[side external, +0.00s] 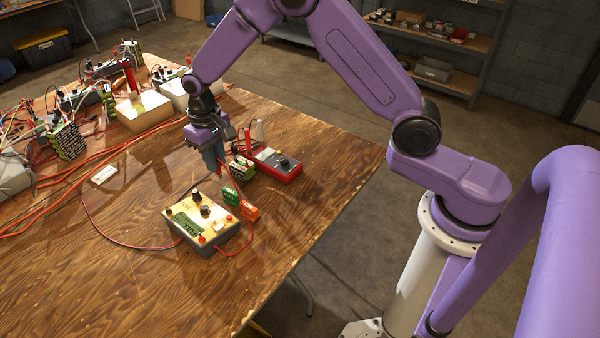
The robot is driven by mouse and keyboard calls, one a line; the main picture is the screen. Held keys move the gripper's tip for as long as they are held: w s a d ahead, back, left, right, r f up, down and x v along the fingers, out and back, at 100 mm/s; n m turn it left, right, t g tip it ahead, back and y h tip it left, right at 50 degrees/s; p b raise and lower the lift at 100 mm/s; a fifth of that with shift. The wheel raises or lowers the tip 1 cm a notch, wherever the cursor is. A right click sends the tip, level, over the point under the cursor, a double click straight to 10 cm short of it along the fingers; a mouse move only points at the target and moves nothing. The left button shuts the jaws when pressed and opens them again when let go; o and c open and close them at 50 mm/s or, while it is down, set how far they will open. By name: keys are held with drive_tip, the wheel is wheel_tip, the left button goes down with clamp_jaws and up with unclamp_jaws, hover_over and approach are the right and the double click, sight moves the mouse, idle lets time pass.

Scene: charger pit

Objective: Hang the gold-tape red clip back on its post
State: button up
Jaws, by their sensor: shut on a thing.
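My gripper (214,168) points down over the wooden table, behind the box with the tan top. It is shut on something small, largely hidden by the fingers. A red lead runs down from the fingertips, so it looks like the red clip, but I cannot make out gold tape. The tan-topped box (190,229) sits on the table with black knobs, a green label and small red posts (202,240) on top. A red lead (250,240) loops at its right side. I cannot tell which post belongs to the clip.
A red meter (283,168) and a battery pack (243,170) lie right of my gripper. Wires, packs and boxes crowd the table's far left. The front of the wooden table (130,290) is clear.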

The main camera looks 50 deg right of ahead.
drive_tip(key=s+a, duration=0.4)
drive_tip(key=a, duration=0.8)
drive_tip(key=shift+s, duration=0.3)
drive_tip(key=shift+f, duration=0.1)
drive_tip(key=shift+f, duration=3.3)
drive_tip(key=shift+f, duration=0.3)
drive_tip(key=o, duration=0.9)
drive_tip(key=shift+o, duration=0.9)
